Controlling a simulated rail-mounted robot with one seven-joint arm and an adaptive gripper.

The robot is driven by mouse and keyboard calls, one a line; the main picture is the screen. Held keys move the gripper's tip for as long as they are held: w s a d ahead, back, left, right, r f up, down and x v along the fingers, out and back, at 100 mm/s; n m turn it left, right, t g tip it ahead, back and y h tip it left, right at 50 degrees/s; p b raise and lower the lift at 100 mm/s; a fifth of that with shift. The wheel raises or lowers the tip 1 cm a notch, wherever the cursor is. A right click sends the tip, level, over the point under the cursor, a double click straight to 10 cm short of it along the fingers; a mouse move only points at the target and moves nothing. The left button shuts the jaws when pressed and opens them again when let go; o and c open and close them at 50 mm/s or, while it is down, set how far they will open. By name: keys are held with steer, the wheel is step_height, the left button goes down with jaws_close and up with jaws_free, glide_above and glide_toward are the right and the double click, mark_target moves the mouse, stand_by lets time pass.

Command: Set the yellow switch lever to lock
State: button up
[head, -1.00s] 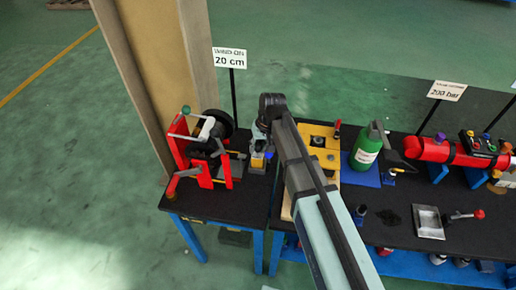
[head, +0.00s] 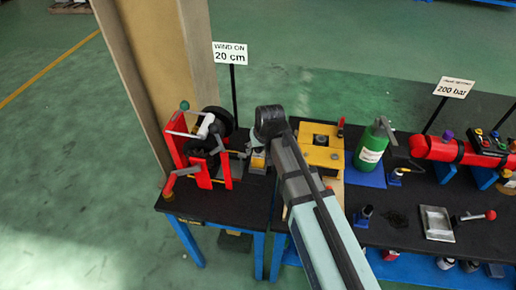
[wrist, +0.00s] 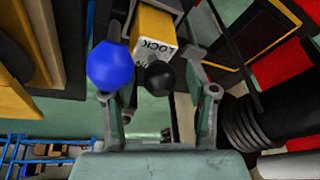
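The yellow switch box (wrist: 155,32) is at the top middle of the wrist view, with a white label (wrist: 150,58) reading LOCK and, partly covered, ON. A black ball knob (wrist: 158,75) stands in front of the label, between the fingers of my gripper (wrist: 158,95). The gripper is open, and a gap shows on both sides of the knob. A blue ball knob (wrist: 110,66) is close by the left finger; I cannot tell whether they touch. In the head view a small part of the switch (head: 257,160) shows left of my arm, which hides most of it.
The red winch frame (head: 203,160) stands left of the switch on the black table (head: 225,207). A yellow plate fixture (head: 322,155), a green bottle (head: 371,143) and a red cylinder (head: 440,149) stand to the right. A sign (head: 230,53) rises behind.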

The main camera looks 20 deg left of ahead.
steer(key=v, duration=1.2)
stand_by(0.4)
